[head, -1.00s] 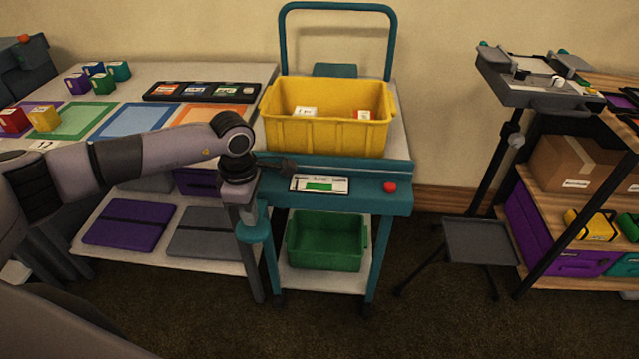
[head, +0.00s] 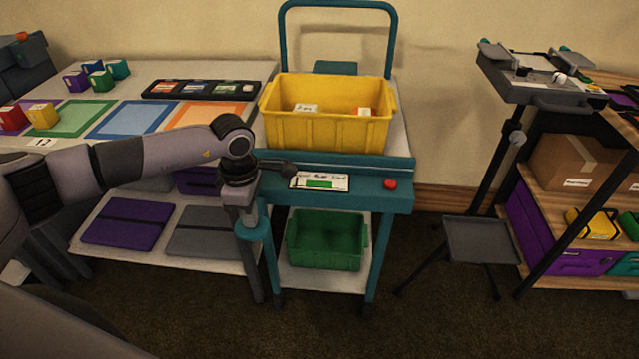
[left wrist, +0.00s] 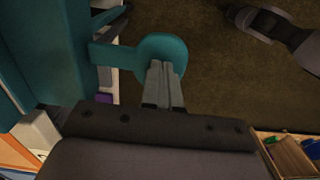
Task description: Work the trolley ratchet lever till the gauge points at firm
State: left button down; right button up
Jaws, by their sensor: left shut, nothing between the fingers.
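The teal trolley (head: 385,203) stands in the middle of the head view. Its gauge (head: 320,183) is a white panel with a green patch on the front ledge. The gauge labels and pointer are too small to read, and a dark part covers its left end. A teal lever with a round end (head: 254,232) sticks out at the trolley's left front; its round end (left wrist: 162,50) also shows in the left wrist view. My left gripper (head: 250,221) is shut and empty. Its fingertips (left wrist: 160,66) overlap the round end; contact is hard to tell.
A yellow bin (head: 325,131) sits on the trolley and a green bin (head: 325,255) on its lower shelf. A red button (head: 391,184) is on the ledge. A table (head: 205,70) stands left, a tripod stand (head: 480,240) and shelf right. Carpet in front is clear.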

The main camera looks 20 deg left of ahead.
aim_at(252, 230)
pick_arm(q)
jog(key=shift+f+b, duration=0.3)
jog(key=shift+f, duration=0.25)
jog(key=shift+f+b, duration=0.5)
jog(key=shift+f, duration=0.15)
jog(key=shift+f+b, duration=0.8)
jog(key=shift+f, duration=0.3)
jog(key=shift+r+p, duration=0.45)
jog(key=shift+r, duration=0.15)
notch_tip(252, 230, up, 4)
jog(key=p, duration=0.3)
jog(key=shift+r, duration=0.2)
jog(key=shift+r+p, duration=1.4)
jog(key=shift+r, duration=0.55)
pick_arm(e)
notch_tip(252, 230, up, 3)
jog(key=shift+f, duration=0.15)
pick_arm(q)
jog(key=shift+f, duration=0.1)
